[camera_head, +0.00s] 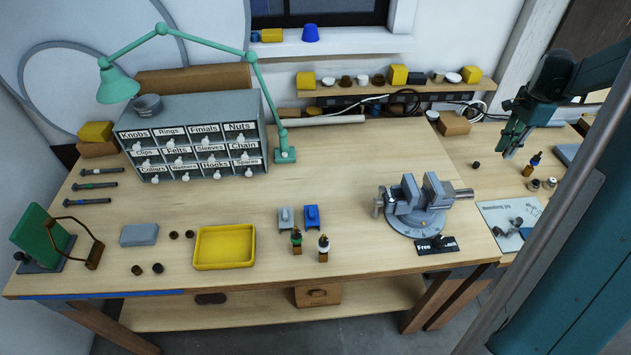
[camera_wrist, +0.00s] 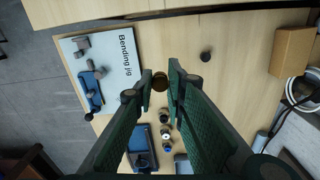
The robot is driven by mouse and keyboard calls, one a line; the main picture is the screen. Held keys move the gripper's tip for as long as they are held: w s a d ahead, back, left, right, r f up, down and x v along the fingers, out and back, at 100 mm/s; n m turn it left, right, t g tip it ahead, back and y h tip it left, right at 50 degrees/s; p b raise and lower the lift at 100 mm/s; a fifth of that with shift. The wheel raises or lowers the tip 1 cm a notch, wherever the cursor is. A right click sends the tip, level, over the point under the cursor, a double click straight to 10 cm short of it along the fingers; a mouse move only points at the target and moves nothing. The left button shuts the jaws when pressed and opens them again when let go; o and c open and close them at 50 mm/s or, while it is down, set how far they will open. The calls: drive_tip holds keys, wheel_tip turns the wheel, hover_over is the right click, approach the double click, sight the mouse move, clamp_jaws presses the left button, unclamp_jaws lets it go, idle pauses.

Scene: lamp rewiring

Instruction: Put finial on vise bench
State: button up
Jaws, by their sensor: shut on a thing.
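My gripper (camera_head: 510,150) is above the right-hand bench in the head view, pointing down. In the wrist view its green fingertips (camera_wrist: 160,84) are shut on a small, dark brass-brown round piece, which looks like the finial (camera_wrist: 160,81). In the head view I cannot make out the finial at the fingertips. The vise bench (camera_head: 335,165) is the large wooden bench left of my gripper. The grey vise (camera_head: 415,205) stands near its right end, with jaws apart and a Free label plate (camera_head: 437,246) in front.
The right-hand bench carries a Bending jig sheet (camera_wrist: 107,62), small bottles and dark knobs. A labelled drawer cabinet (camera_head: 190,140), green lamp (camera_head: 118,85) and yellow tray (camera_head: 225,247) are on the vise bench. Its middle, between cabinet and vise, is clear.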

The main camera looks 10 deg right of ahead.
wheel_tip(320, 180, up, 16)
drive_tip(key=f, duration=0.1)
drive_tip(key=w+a+n+p, duration=0.15)
drive_tip(key=w+a, duration=0.35)
drive_tip(key=a, duration=0.6)
drive_tip(key=w+a+n, duration=0.2)
drive_tip(key=w+a, duration=0.3)
drive_tip(key=a, duration=0.5)
drive_tip(key=w+a+n+p, duration=0.15)
drive_tip(key=w+a, duration=0.35)
drive_tip(key=a, duration=0.6)
drive_tip(key=w+a+n+p, duration=0.1)
drive_tip(key=a+n, duration=0.4)
drive_tip(key=a, duration=3.1)
drive_tip(key=s+a+n+p, duration=0.15)
drive_tip(key=s+a, duration=0.35)
drive_tip(key=a, duration=0.6)
drive_tip(key=s+a+n, duration=0.2)
drive_tip(key=s+a, duration=0.2)
drive_tip(key=a, duration=0.6)
drive_tip(key=s+a+n+p, duration=0.1)
drive_tip(key=s+a, duration=0.4)
drive_tip(key=a, duration=0.6)
drive_tip(key=s+a+n+p, duration=0.2)
drive_tip(key=s+a+n, duration=0.3)
drive_tip(key=s+a, duration=2)
wheel_tip(320, 180, down, 18)
drive_tip(key=shift+s+d, duration=0.45)
